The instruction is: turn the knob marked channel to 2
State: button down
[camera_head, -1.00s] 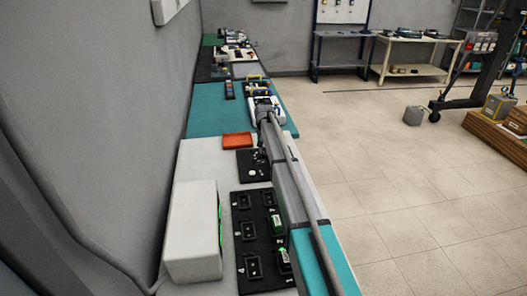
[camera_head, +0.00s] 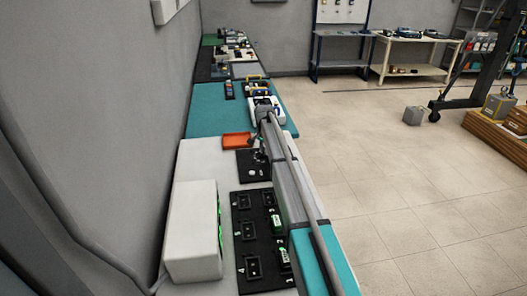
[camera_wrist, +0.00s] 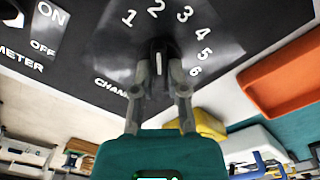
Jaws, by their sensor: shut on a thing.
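The knob (camera_wrist: 160,62) marked channel sits on a black panel (camera_wrist: 90,50), with the numbers 1 to 6 in an arc around it. In the wrist view my gripper (camera_wrist: 161,72) has one finger on each side of the knob and is shut on it. The white line on the knob points up, roughly toward the 2. In the head view the panel (camera_head: 247,170) lies on the white bench beside my arm. The knob is too small to make out there.
An ON/OFF switch label (camera_wrist: 50,14) is at the panel's upper left. An orange tray (camera_head: 237,140) lies just beyond the panel. A black board with numbered sockets (camera_head: 243,205) and a white box (camera_head: 192,232) are nearer. A yellow object (camera_wrist: 196,124) is close to my fingers.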

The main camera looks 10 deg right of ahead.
dwell(0.3)
jog(key=c, duration=0.7)
grip_release()
jog(key=shift+o, duration=0.2)
jog(key=shift+n, duration=0.5)
